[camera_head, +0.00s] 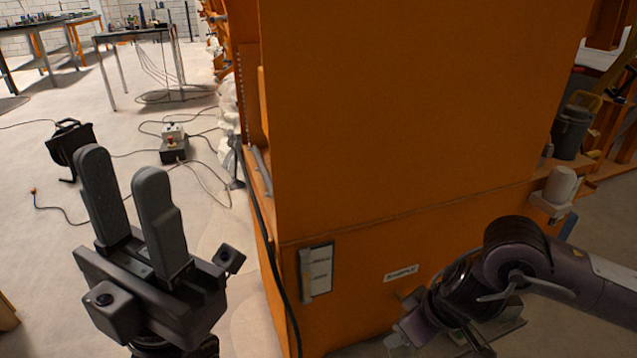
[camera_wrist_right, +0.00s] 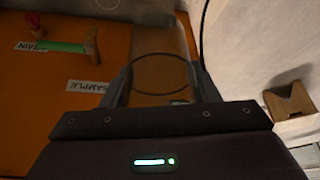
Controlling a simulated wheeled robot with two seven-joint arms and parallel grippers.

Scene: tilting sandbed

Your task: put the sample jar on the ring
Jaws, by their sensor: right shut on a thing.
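My right gripper (camera_wrist_right: 162,80) is shut on the sample jar (camera_wrist_right: 160,92), a clear jar with a dark round rim seen from above between its fingers in the right wrist view. In the head view the right wrist is low at the right, by the orange cabinet, and its fingers and the jar are hard to make out. My left gripper (camera_head: 124,170) is open and empty, fingers up, left of the cabinet.
The orange cabinet (camera_head: 410,120) fills the middle. A control box (camera_head: 174,150) and cables lie on the floor at left.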

